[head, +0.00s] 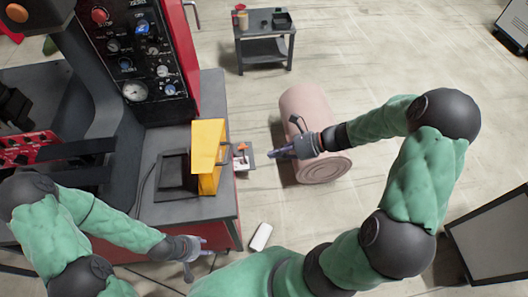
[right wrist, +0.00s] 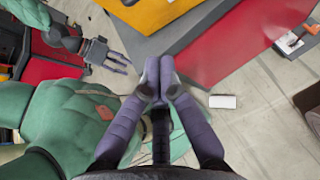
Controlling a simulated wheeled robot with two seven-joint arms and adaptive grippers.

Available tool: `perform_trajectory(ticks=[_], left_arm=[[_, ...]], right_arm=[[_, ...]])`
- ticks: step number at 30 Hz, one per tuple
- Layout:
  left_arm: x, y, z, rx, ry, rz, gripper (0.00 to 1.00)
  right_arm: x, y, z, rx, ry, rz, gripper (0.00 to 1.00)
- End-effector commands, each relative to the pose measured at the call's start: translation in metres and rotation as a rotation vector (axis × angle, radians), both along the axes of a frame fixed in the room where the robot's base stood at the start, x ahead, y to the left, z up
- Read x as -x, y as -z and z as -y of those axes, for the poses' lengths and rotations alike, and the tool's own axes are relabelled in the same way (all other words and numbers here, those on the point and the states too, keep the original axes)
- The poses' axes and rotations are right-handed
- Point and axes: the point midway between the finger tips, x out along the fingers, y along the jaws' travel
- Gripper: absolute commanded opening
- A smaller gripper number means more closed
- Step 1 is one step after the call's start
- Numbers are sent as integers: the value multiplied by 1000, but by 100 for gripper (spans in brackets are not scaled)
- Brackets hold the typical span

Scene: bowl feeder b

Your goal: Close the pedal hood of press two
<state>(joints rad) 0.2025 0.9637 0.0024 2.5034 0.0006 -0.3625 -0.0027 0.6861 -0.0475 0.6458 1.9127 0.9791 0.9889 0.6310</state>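The yellow hood (head: 208,148) stands upright on the grey bench top at the front of the press, beside a dark box-like part (head: 172,178). Whether that dark part is the pedal is unclear. Part of a yellow surface (right wrist: 145,12) shows at the top of the right wrist view. My left gripper (head: 204,247) is open and empty below the bench's front edge.
The press panel (head: 140,50) rises behind the bench. A small side shelf (head: 242,162) holds orange-handled items. A pink drum (head: 308,110) lies on the floor. A white object (head: 261,236) lies below.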

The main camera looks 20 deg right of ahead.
Motion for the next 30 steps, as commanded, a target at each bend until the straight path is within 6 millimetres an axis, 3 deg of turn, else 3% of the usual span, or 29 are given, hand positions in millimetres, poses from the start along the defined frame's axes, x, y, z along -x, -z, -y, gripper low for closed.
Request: perform_trajectory(ticks=[14, 21, 30], left_arm=[[0, 25, 0, 0, 0, 0, 40], [0, 28, 0, 0, 0, 0, 40], [0, 29, 0, 0, 0, 0, 40]], right_arm=[[-34, 44, -70, 1, -7, 0, 0], [-48, 33, -93, 3, -5, 2, 0], [-52, 30, -99, 2, -3, 0, 0]])
